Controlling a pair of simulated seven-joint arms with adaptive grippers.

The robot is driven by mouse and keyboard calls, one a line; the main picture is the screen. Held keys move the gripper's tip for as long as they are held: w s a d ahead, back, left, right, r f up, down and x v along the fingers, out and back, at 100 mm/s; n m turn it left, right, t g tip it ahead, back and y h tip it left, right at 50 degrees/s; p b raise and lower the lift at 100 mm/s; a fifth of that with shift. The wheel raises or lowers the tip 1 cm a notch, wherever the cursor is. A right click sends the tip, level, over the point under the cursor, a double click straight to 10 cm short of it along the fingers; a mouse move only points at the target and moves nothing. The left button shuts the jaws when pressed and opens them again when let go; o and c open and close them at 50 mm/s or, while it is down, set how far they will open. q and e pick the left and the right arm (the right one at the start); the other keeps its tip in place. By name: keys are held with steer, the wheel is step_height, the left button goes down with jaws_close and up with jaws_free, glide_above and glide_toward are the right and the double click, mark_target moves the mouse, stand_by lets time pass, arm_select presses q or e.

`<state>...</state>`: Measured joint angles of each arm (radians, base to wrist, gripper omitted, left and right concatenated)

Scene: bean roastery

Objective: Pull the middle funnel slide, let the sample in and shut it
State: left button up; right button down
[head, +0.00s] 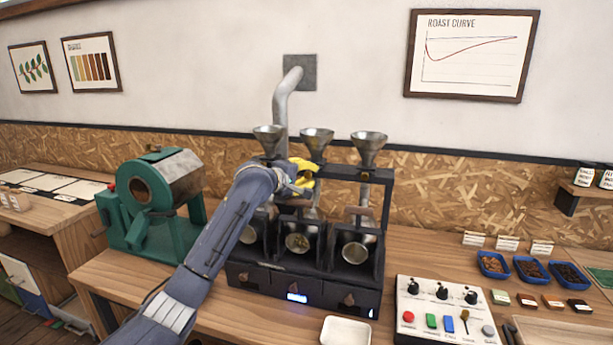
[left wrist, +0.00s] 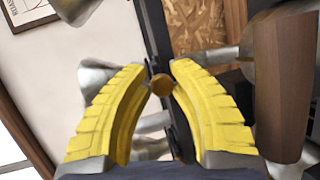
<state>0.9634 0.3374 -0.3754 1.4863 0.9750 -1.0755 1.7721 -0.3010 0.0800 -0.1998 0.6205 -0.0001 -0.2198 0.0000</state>
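The sample roaster (head: 305,275) is a dark frame with three metal funnels over three drums. The middle funnel (head: 316,139) stands above my left gripper (head: 303,180). The yellow fingers reach in at the pipe under that funnel and hide the middle slide in the head view. In the left wrist view, a round brass knob (left wrist: 161,85) sits between the two fingertips, which close in on both its sides. The right funnel's brass knob (head: 365,176) is in plain view. The middle drum (head: 298,242) holds some greenish beans. My right gripper is out of view.
A green roasting machine (head: 150,195) stands left of my arm. A white control box (head: 445,310) and a small white tray (head: 346,331) lie in front. Blue bean trays (head: 530,270) are at the right.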

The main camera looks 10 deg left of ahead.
arm_select(q)
steer(key=o, duration=0.5)
steer(key=shift+f, duration=0.1)
steer(key=shift+c, duration=0.2)
steer(key=shift+a, duration=0.1)
steer(key=v, duration=1.2)
steer(key=shift+w, duration=0.1)
stand_by(0.8)
